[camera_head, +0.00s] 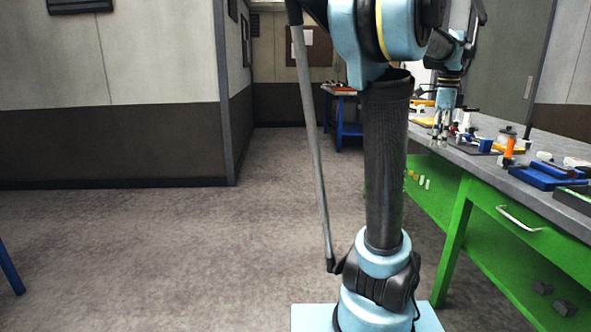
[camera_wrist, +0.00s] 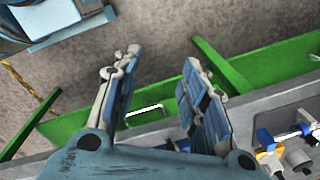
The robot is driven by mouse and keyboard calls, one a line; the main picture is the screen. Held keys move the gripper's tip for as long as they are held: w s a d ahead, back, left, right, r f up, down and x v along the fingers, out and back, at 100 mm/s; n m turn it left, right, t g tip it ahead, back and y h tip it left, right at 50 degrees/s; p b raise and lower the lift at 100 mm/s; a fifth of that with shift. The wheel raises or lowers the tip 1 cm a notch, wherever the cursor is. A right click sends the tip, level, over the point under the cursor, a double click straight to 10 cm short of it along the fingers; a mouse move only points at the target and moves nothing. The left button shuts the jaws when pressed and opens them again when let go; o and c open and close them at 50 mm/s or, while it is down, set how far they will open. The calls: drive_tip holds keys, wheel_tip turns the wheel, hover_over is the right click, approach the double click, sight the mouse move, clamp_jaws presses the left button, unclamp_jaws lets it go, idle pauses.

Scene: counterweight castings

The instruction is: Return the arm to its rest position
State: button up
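My arm rises in the middle of the head view, and its far end reaches over the near-left edge of a green workbench (camera_head: 452,172) with a grey top. My gripper (camera_head: 440,130) hangs there pointing down, small in that view. In the wrist view my gripper (camera_wrist: 157,80) has its two blue-padded fingers spread apart with nothing between them. Below the fingers, the wrist view shows the bench's green side, its grey top edge and the floor.
The bench top holds an orange-handled item (camera_head: 509,146), a blue tray (camera_head: 548,176) and several small parts. Dark castings (camera_head: 565,307) lie on the lower shelf. A blue table (camera_head: 345,115) stands farther back.

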drive_tip(key=s+a+f+n+t, duration=0.1)
drive_tip(key=s+a+f+n, duration=0.4)
drive_tip(key=a, duration=0.4)
drive_tip(key=s+a+f+n, duration=0.2)
drive_tip(key=a+f+n, duration=0.6)
drive_tip(key=a, duration=0.1)
drive_tip(key=s+a+f+n, duration=0.4)
drive_tip(key=f+n, duration=0.1)
drive_tip(key=f, duration=0.2)
drive_tip(key=s+a+f+n, duration=0.4)
drive_tip(key=s+f+n, duration=0.1)
drive_tip(key=f+n, duration=0.1)
drive_tip(key=shift+s+a+f+t+y, duration=0.2)
drive_tip(key=shift+s+f+t+y, duration=0.1)
drive_tip(key=shift+f, duration=0.3)
drive_tip(key=shift+c, duration=0.5)
drive_tip(key=shift+c, duration=0.2)
